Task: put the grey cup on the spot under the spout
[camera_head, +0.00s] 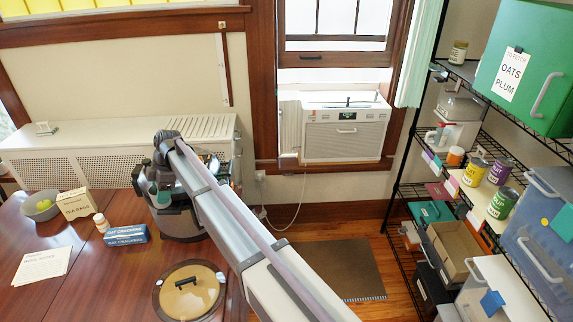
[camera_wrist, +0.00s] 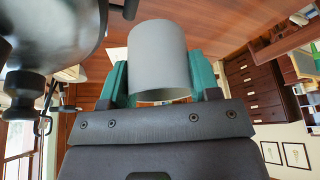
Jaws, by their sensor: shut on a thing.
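My gripper (camera_wrist: 160,80) is shut on the grey cup (camera_wrist: 160,55), with one green finger on each side of it. The wrist view is upside down, and the cup's open end faces up in the room. In the head view my gripper (camera_head: 157,190) is at the dark grey machine (camera_head: 185,222) on the table; I cannot make out the cup there. A big dark rounded metal body with a knob-like part (camera_wrist: 50,45), likely the machine, is close beside the cup in the wrist view. I cannot make out the spout or the spot under it.
A loaded shelf rack stands at right.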

